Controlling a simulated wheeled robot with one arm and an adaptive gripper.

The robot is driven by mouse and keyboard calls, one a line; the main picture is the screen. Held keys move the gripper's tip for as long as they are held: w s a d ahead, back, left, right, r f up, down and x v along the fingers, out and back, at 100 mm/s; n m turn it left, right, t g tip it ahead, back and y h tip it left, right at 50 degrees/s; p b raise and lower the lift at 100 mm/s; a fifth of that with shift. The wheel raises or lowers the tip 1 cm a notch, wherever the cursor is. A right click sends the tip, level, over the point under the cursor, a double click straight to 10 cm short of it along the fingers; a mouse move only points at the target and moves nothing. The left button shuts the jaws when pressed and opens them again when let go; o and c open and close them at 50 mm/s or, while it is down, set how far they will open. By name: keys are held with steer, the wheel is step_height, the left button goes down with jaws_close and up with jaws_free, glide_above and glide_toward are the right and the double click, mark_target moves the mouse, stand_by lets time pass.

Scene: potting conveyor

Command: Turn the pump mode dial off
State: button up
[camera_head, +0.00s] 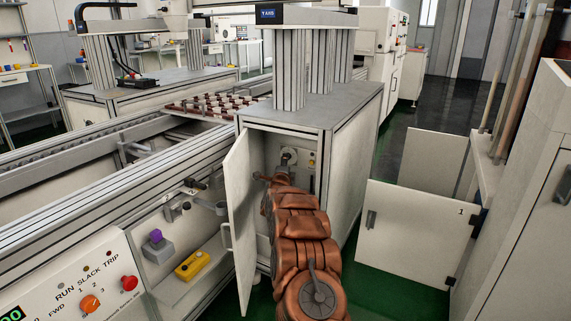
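An open cabinet (349,128) stands under the grey column in the middle of the view. A round grey fitting (289,155) on its inner back wall may be the pump mode dial; it is too small to read any label or setting. My copper-coloured arm reaches into the cabinet from below. My gripper (272,179) is inside the doorway, just below and left of the round fitting. Its fingers are small and partly hidden by my arm, so its opening and any contact are unclear.
The cabinet door (241,220) stands open close to my arm's left. A control panel (62,285) with an orange knob (90,303) and a red button (129,283) is at lower left. An open door marked 1 (415,235) stands at right. Green floor shows between.

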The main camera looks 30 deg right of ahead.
steer(key=v, duration=0.7)
steer(key=shift+s, duration=0.2)
steer(key=shift+a, duration=0.15)
stand_by(0.5)
